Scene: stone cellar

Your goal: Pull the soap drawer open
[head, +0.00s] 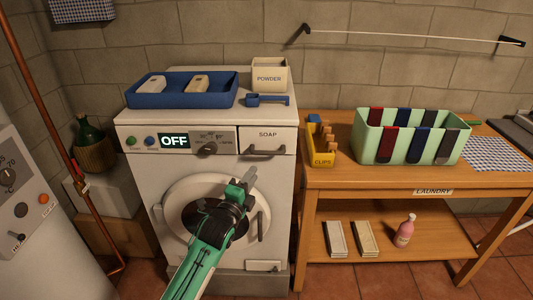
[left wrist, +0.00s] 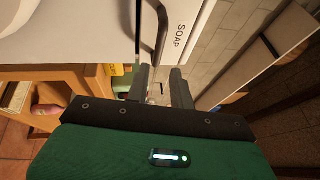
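The soap drawer (head: 280,136) is at the top right of the white washing machine's front, labelled SOAP, and looks flush with the panel. Its dark bar handle (head: 267,152) runs across its lower part. The left wrist view shows the drawer front (left wrist: 186,18) and the handle (left wrist: 162,32) at the top, beyond the fingertips. My left gripper (head: 249,176) is in front of the machine, below and slightly left of the handle in the head view. In the left wrist view its fingers (left wrist: 160,76) are apart with nothing between them. My right gripper is not in view.
The machine's round door (head: 183,207) is behind my left arm. A blue tray (head: 180,101), powder box (head: 269,76) and blue scoop (head: 267,100) sit on top. A wooden table (head: 345,178) with a yellow clips holder (head: 320,146) and green bin (head: 398,152) stands at right.

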